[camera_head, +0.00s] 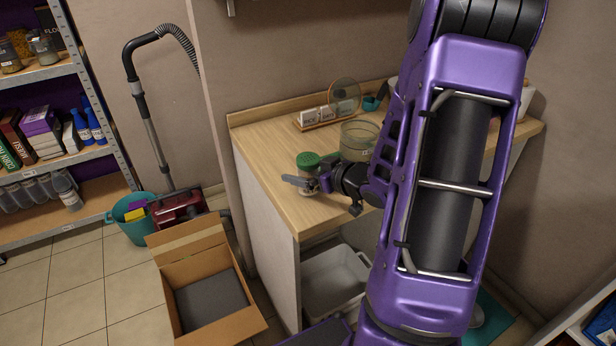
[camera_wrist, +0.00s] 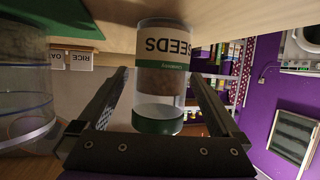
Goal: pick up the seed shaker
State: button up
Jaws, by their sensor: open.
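The seed shaker (camera_head: 308,163) is a clear container with a green lid, standing near the front left corner of the wooden counter (camera_head: 262,140). My gripper (camera_head: 308,184) is at the shaker in the head view. In the wrist view my gripper (camera_wrist: 157,74) is open, with one finger on each side of the shaker. Gaps seem to show beside it; contact cannot be told.
A large glass jar (camera_head: 358,140) stands behind and right of the shaker, close to my arm. Behind are a small card rack (camera_head: 322,117), a round glass lid (camera_head: 344,95) and a teal scoop (camera_head: 373,102). An open cardboard box (camera_head: 205,285) is on the floor.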

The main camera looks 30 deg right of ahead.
jog(key=shift+x, duration=1.1)
jog(key=c, duration=1.5)
jog(key=shift+r, duration=0.1)
notch_tip(320, 180, up, 14)
jog(key=p, duration=0.6)
